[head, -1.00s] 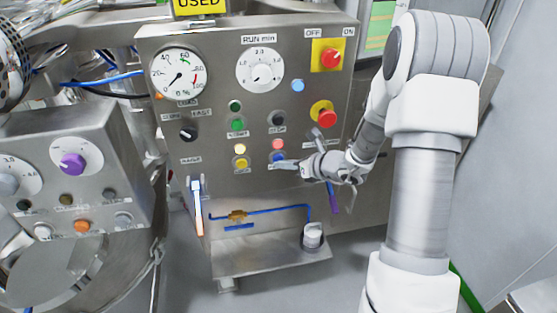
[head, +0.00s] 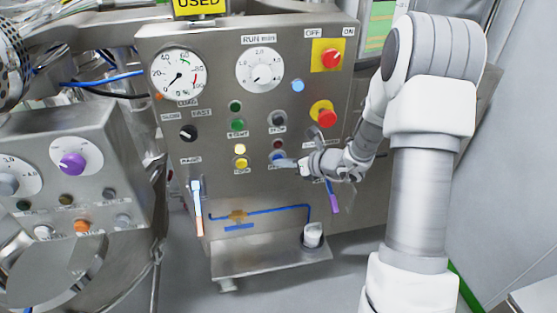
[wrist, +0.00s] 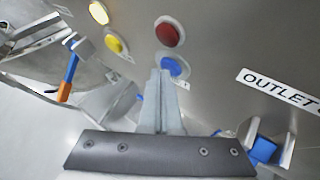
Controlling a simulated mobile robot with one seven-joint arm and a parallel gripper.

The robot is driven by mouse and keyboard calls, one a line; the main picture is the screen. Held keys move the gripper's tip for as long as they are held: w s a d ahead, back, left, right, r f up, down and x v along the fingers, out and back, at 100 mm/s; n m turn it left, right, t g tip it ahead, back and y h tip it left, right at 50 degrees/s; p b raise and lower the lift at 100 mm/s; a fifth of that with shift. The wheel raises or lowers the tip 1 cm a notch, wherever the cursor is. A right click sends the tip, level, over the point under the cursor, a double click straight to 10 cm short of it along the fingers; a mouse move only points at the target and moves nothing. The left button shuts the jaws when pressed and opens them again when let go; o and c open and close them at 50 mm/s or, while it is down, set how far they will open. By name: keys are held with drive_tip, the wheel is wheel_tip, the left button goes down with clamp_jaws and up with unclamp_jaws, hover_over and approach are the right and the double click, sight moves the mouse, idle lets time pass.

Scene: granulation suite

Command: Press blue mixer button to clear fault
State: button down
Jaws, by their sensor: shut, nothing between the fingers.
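The blue button (head: 277,155) is on the steel mixer panel, under a dark red lamp (head: 278,144). In the wrist view, the blue button (wrist: 176,66) sits below the unlit red lamp (wrist: 168,33). My gripper (head: 273,162) is shut and empty, with its fingertips at the blue button. The wrist view shows the closed fingertips (wrist: 163,73) overlapping the button's lower left edge. They look very close to it or touching; contact cannot be told for sure.
A lit yellow lamp (head: 240,149) and a yellow button (head: 240,162) are to the left. A green button (head: 237,125), a black button (head: 278,119) and a red emergency stop (head: 326,117) are above. A blue pipe (head: 275,210) and steel shelf (head: 265,256) lie below.

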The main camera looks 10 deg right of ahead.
drive_tip(key=shift+s+b, duration=0.35)
drive_tip(key=shift+s, duration=0.5)
drive_tip(key=s+b, duration=0.1)
drive_tip(key=s, duration=0.4)
idle(0.6)
